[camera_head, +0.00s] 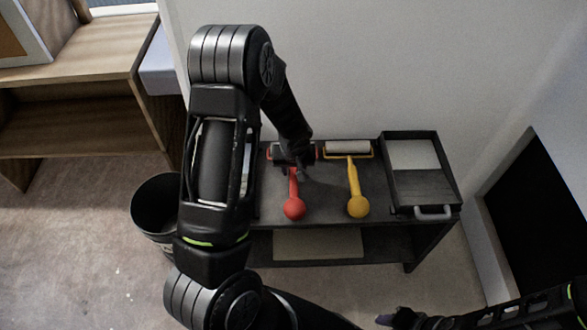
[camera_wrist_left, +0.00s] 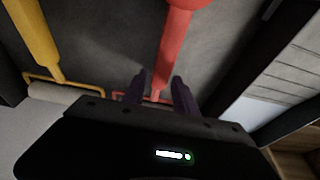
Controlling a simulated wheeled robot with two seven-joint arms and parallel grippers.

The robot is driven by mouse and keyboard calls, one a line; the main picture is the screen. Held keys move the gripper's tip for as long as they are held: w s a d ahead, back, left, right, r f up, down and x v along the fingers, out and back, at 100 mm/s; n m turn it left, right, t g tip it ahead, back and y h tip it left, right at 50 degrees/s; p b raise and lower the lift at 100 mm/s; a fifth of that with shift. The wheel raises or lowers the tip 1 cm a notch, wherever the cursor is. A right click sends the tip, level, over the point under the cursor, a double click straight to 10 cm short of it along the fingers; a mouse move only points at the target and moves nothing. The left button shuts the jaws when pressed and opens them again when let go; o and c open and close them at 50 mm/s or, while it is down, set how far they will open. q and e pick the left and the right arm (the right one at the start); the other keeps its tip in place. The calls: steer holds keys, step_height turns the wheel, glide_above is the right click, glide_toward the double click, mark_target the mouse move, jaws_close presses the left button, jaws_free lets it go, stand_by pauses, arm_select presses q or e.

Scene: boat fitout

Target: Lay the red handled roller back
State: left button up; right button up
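The red handled roller (camera_head: 294,205) lies on the dark bench top (camera_head: 325,207), its round handle end toward me and its roller head at the wall side. My left gripper (camera_head: 302,172) is over the roller's neck and hides part of it. In the left wrist view, the two dark fingers (camera_wrist_left: 160,92) are apart, with the red shaft (camera_wrist_left: 172,45) showing between them and gaps at its sides. I cannot tell whether the fingertips reach down beside the shaft. My right gripper (camera_head: 388,319) is low at the bottom edge, mostly cut off; its opening is unclear.
A yellow handled roller (camera_head: 355,185) lies just right of the red one; it also shows in the left wrist view (camera_wrist_left: 38,40). A dark tray (camera_head: 420,188) with a grey handle stands at the bench's right end. A black bucket (camera_head: 152,212) stands left of the bench.

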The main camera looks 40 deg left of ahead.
arm_select(q)
steer(key=shift+o, duration=1.4)
steer(key=p+v, duration=0.1)
steer(key=v, duration=0.7)
